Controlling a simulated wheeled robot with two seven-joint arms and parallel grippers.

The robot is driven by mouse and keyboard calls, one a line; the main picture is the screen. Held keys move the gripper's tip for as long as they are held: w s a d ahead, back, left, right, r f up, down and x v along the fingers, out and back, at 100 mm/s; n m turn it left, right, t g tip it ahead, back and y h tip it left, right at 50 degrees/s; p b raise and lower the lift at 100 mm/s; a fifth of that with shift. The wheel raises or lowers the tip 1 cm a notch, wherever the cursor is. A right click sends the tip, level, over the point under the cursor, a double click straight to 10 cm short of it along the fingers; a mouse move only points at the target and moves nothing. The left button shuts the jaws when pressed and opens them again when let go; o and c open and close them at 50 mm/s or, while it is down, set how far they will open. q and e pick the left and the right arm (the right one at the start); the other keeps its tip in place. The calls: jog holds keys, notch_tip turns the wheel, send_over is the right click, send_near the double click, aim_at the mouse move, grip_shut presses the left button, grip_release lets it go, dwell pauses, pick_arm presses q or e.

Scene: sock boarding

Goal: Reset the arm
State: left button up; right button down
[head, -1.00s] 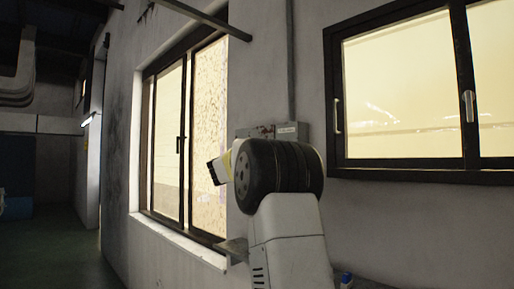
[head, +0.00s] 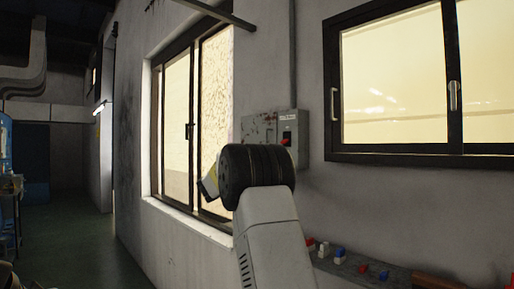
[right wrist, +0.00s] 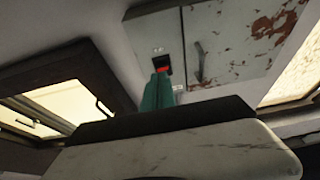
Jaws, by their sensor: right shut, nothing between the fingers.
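My right arm rises in the lower middle of the head view, and its black joint hides most of the hand. Only a pale end piece with a dark tip shows to the left of that joint. In the right wrist view the teal fingers of my right gripper (right wrist: 158,84) are together, with nothing seen between them. They appear in front of the lower edge of a grey wall box (right wrist: 222,55), just below its red switch (right wrist: 163,63); I cannot tell whether they touch it. The box also shows in the head view (head: 258,128). My left gripper is not in view.
A window (head: 189,130) is in the wall left of the box, another (head: 400,85) to the right. A ledge (head: 350,268) with small red, blue and white parts runs along the wall below. Open floor (head: 75,235) lies at left, with a cluttered rack (head: 10,200) at the edge.

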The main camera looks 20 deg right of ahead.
jog(key=shift+s+a+f, duration=0.1)
jog(key=shift+a+f, duration=0.25)
jog(key=shift+f, duration=0.1)
jog(key=s+d+f+n+g+y, duration=0.1)
jog(key=s+f+n+g+y, duration=0.15)
jog(key=s+f+y, duration=0.4)
jog(key=s+d+f+n+g+y, duration=0.1)
jog(key=s+d+f+n+y, duration=0.2)
jog(key=s+f, duration=0.7)
jog(key=s+a+f+n+y, duration=0.3)
jog(key=s+a+y, duration=0.1)
jog(key=s+a, duration=0.3)
jog(key=s+a+f+n+t+y, duration=0.1)
jog(key=s+a+f+n+y, duration=0.1)
jog(key=s+a+y, duration=0.3)
jog(key=s+a+f+n+y, duration=0.3)
jog(key=s+a+f+y, duration=0.1)
jog(key=s+a, duration=0.7)
jog(key=shift+a+f+n, duration=0.2)
jog(key=shift+a+n, duration=0.15)
jog(key=shift+a, duration=0.65)
jog(key=c, duration=2.1)
grip_release()
jog(key=shift+s, duration=0.1)
